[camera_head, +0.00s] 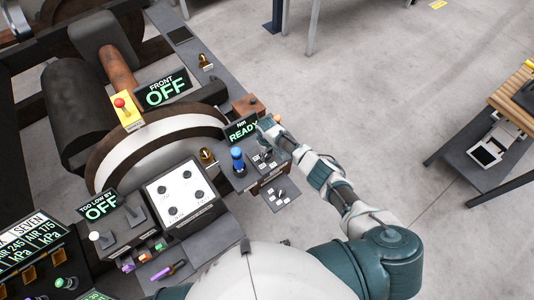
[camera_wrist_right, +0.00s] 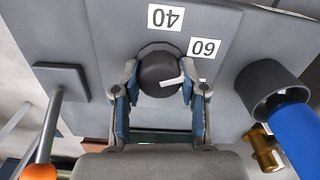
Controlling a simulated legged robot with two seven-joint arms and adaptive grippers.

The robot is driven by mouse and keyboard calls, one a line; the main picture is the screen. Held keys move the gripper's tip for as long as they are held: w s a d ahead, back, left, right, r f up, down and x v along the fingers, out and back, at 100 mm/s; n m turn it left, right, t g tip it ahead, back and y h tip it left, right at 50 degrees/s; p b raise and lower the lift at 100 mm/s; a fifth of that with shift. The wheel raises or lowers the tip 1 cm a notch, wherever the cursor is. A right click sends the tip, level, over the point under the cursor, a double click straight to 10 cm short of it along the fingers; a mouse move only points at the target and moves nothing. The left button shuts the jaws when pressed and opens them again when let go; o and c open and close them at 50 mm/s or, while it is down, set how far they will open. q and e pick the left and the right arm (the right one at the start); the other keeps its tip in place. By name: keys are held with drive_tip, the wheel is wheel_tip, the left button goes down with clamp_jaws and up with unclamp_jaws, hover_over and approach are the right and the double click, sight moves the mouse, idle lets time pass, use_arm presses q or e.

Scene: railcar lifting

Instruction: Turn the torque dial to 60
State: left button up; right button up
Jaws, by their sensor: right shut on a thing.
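The torque dial (camera_wrist_right: 160,74) is a round black knob with a white pointer mark, on a grey panel in the right wrist view. Labels 40 (camera_wrist_right: 165,17) and 60 (camera_wrist_right: 203,47) appear upside down beside it. The white mark points right and slightly up in that view, below the 60 label. My right gripper (camera_wrist_right: 158,92) has its blue-padded fingers on either side of the dial, shut on it. In the head view my right gripper (camera_head: 268,138) reaches the small control box and hides the dial. My left gripper is not in view.
A display reading READY (camera_head: 242,129) stands behind the box. A blue-handled lever (camera_head: 238,160) is close to the left of my right gripper; its blue handle (camera_wrist_right: 296,138) also shows in the wrist view. An orange-tipped lever (camera_wrist_right: 38,172) is on the other side. Open floor lies right.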

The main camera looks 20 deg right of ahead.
drive_tip(key=shift+w+a+r, duration=0.15)
drive_tip(key=shift+w+r, duration=0.15)
drive_tip(key=shift+w, duration=0.1)
drive_tip(key=o, duration=1)
drive_tip(key=shift+o, duration=0.7)
drive_tip(key=shift+s+f, duration=0.1)
drive_tip(key=shift+f, duration=0.1)
wheel_tip(320, 180, up, 12)
